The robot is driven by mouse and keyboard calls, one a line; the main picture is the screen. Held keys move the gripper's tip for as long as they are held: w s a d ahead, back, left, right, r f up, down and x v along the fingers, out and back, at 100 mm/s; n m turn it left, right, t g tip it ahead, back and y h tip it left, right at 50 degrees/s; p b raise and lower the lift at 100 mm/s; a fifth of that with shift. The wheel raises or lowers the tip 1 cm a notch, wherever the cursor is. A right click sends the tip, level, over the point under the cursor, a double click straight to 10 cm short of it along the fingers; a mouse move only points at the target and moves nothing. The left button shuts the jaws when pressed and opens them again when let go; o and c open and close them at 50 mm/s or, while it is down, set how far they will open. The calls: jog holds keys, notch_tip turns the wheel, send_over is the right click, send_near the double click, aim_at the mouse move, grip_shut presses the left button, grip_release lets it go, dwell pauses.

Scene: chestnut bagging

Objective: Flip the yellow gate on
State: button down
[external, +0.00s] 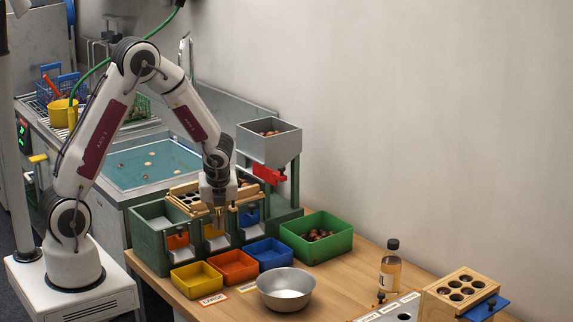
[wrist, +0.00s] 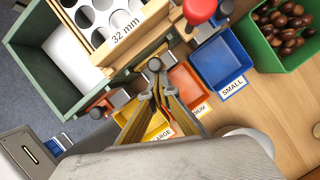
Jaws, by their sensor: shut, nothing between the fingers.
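The yellow gate (external: 211,232) is on the front of the green sorting stand, between an orange gate (external: 178,240) on its left and a blue gate (external: 249,217) on its right. My gripper (external: 219,226) points down in front of the yellow gate and partly covers it. The fingers are together and empty. In the wrist view my gripper (wrist: 155,72) has its fingertips near the stand's front edge, close to a dark round knob. The yellow gate's face is not clear there, and I cannot tell whether the fingertips touch it.
Yellow (external: 196,279), orange (external: 233,266) and blue (external: 268,253) trays stand below the gates. A green bin of chestnuts (external: 328,251) is to the right, with a metal bowl (external: 286,290) in front. A red gate (external: 267,174) sits under the grey hopper (external: 268,147).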

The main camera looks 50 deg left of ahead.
jog(key=shift+r, duration=0.1)
dwell(0.3)
jog(key=shift+r, duration=1.9)
jog(key=shift+a, duration=0.1)
jog(key=shift+f, duration=0.1)
jog(key=s+d+r, duration=0.3)
jog(key=d+r, duration=0.3)
jog(key=shift+d+r, duration=0.15)
jog(key=shift+r, duration=0.15)
jog(key=shift+n, duration=0.3)
